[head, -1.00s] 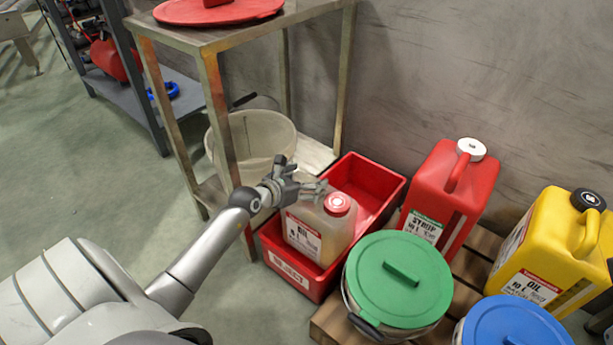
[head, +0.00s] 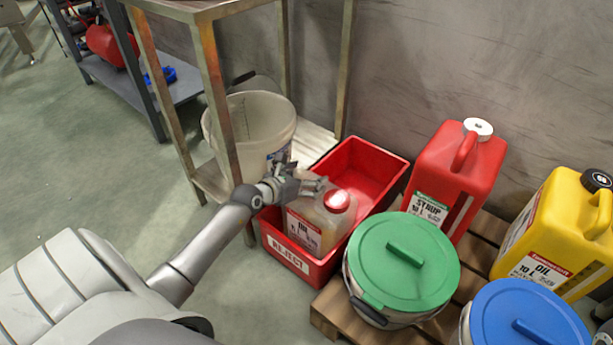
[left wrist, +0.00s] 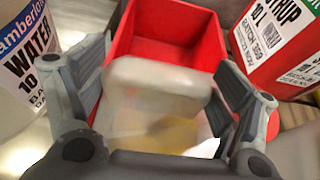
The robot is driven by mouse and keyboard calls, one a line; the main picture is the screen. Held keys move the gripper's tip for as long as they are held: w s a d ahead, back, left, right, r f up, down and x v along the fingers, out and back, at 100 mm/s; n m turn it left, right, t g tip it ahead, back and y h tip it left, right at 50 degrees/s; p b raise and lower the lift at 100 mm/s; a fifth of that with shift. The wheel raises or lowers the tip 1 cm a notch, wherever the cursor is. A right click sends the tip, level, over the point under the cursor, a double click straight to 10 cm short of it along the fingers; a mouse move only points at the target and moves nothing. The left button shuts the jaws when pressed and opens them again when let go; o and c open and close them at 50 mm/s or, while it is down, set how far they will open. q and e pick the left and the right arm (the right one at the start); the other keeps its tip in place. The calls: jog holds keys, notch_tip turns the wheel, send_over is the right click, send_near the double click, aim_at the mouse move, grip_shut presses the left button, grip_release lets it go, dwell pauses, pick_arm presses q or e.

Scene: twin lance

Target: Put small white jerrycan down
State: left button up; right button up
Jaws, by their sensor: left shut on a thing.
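The small white jerrycan (head: 318,228), translucent with a red cap and an oil label, stands roughly upright inside the front part of the red reject bin (head: 372,172). My left gripper (head: 306,183) is shut on it near its top. In the left wrist view the jerrycan (left wrist: 160,105) lies between the two fingers, with the red bin (left wrist: 165,40) beyond it. Whether its base touches the bin floor is hidden by the bin's front wall. My right gripper is not in view.
A green-lidded bucket (head: 402,262), a red syrup jerrycan (head: 455,180), a yellow oil jerrycan (head: 556,232) and a blue-lidded bucket (head: 527,318) crowd the right, by a wooden pallet (head: 330,315). A metal rack (head: 215,95) holding a whitish bucket (head: 262,118) stands behind left.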

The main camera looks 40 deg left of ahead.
pick_arm(q)
jog(key=shift+r, duration=0.25)
jog(key=o, duration=1.9)
jog(key=shift+f, duration=0.25)
